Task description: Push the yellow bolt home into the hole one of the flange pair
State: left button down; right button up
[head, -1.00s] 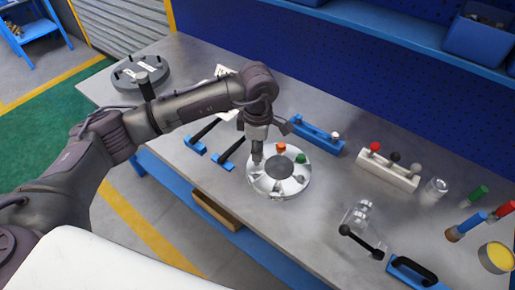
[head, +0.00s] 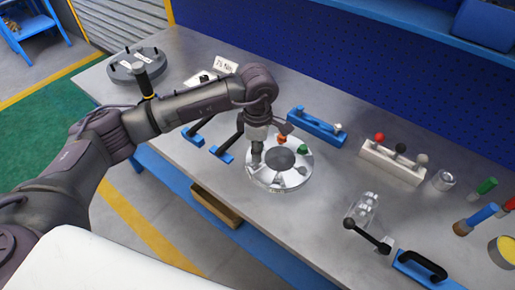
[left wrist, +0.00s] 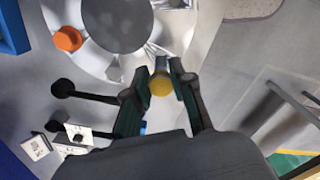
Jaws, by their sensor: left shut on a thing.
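The round silver flange (head: 298,173) with a dark centre stands on the grey bench in the head view. An orange bolt (head: 282,140) and a green bolt (head: 303,149) stand in its far side. My left gripper (head: 257,160) points down over its left part. In the left wrist view the fingers of my left gripper (left wrist: 161,78) are shut on the yellow bolt (left wrist: 161,87), seen from its round head, at the flange's rim. The orange bolt (left wrist: 67,38) also shows there. The bolt's shank and hole one are hidden, so its depth cannot be told. My right gripper is out of view.
A blue holder (head: 317,127) and a white rack with coloured knobs (head: 392,163) stand behind and right of the flange. A clear part (head: 364,207) and a black-knobbed lever (head: 366,236) lie front right. Black-handled blue tools (head: 222,154) lie to the left.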

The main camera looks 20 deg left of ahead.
aim_at(257, 164)
pick_arm(q)
jog(key=shift+b, duration=0.9)
dwell(1.3)
jog(key=shift+f+b, duration=2.55)
jog(key=shift+f, duration=0.1)
jog(key=c, duration=0.9)
grip_release()
notch_tip(257, 164, up, 12)
jog(key=shift+r, duration=0.1)
jog(key=shift+d, duration=0.1)
